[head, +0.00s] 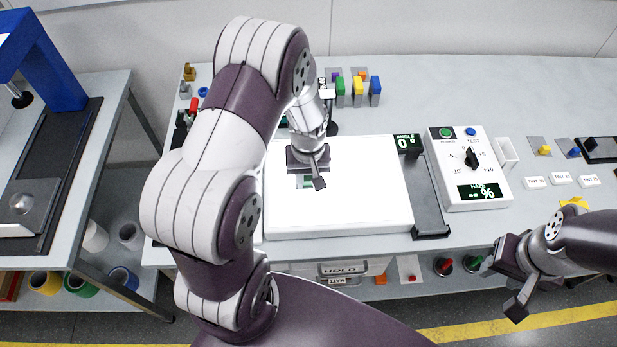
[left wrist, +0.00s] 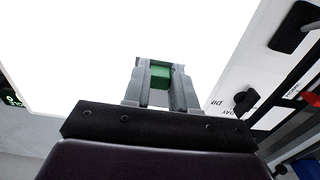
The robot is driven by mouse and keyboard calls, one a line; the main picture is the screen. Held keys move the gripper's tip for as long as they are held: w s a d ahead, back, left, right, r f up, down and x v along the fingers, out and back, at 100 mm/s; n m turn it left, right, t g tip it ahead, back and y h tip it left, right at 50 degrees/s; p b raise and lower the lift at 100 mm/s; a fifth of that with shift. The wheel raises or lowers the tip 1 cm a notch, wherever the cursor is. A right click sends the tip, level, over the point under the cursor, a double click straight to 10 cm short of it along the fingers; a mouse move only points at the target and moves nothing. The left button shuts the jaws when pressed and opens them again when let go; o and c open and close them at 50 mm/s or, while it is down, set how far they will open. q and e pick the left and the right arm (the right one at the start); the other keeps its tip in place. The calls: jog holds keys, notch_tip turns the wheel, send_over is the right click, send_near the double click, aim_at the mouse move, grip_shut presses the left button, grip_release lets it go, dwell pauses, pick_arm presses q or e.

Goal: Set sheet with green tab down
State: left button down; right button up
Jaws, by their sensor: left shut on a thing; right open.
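My left gripper (head: 312,183) is over the left part of the bright white light panel (head: 365,190). In the left wrist view the left gripper (left wrist: 157,72) is shut on a small green tab (left wrist: 160,76). In the head view a dull green bit of the tab (head: 306,179) shows by the fingers. The sheet itself cannot be made out against the glare, so I cannot tell whether it touches the panel. My right gripper (head: 503,283) is open and empty, off the bench's front edge at the right.
An angle readout (head: 406,143) sits at the panel's back right corner. A dark grey tray (head: 428,205) lies right of the panel, then a haze meter (head: 467,170) with a dial. Coloured tabbed pieces (head: 357,90) stand behind the panel. A side table (head: 75,135) stands at left.

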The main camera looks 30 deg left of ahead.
pick_arm(q)
jog(key=shift+w+f, duration=0.2)
jog(key=shift+f, duration=0.7)
jog(key=shift+s+r, duration=0.15)
jog(key=shift+s, duration=0.05)
jog(key=shift+s+d, duration=0.1)
jog(key=c, duration=1.3)
grip_release()
jog(key=shift+f, duration=0.2)
jog(key=o, duration=0.4)
jog(key=shift+w, duration=0.2)
